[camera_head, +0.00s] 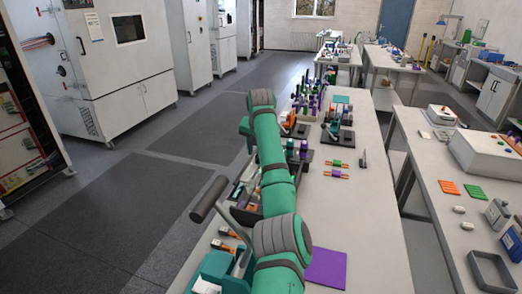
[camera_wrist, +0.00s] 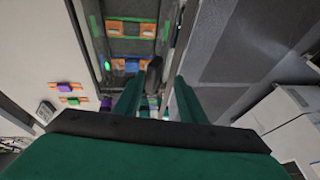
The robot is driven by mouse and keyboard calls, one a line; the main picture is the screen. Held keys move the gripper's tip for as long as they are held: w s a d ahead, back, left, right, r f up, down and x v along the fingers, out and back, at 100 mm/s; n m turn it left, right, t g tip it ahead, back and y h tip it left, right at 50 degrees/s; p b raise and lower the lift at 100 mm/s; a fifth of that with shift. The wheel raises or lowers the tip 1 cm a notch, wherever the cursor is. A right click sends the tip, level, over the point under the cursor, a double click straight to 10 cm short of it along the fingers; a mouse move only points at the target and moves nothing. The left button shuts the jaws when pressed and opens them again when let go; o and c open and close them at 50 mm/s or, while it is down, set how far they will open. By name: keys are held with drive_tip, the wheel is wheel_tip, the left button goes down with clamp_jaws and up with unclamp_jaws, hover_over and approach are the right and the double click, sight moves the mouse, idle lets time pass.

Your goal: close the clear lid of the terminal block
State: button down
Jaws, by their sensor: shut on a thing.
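In the wrist view, a long dark-framed block (camera_wrist: 98,35), which appears to be the terminal block, holds orange, blue and green parts and a lit green spot. I cannot clearly make out its clear lid; a thin pale strip runs along the block's right side. My gripper (camera_wrist: 157,82) has its two teal fingers on either side of a dark rounded piece (camera_wrist: 153,75) near the block's right edge, and is shut on it. Whether that piece belongs to the lid is unclear. In the head view my arm hides the gripper and much of the dark tray-like unit (camera_head: 243,190).
A lever with a dark grip (camera_head: 208,200) stands at the near left. A purple mat (camera_head: 326,268) lies on the bench (camera_head: 370,230). Small orange, green and purple parts (camera_head: 337,165) and dark fixtures lie farther back. The bench's right side is mostly clear.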

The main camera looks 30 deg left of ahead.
drive_tip(key=shift+a+r, duration=0.2)
drive_tip(key=shift+r, duration=0.15)
drive_tip(key=c, duration=1.4)
unclamp_jaws()
drive_tip(key=shift+f, duration=0.1)
drive_tip(key=shift+d, duration=0.1)
drive_tip(key=v, duration=1)
drive_tip(key=shift+d+r, duration=0.2)
drive_tip(key=shift+r, duration=0.15)
drive_tip(key=shift+s, duration=0.15)
drive_tip(key=x, duration=1.1)
drive_tip(key=shift+d, duration=0.1)
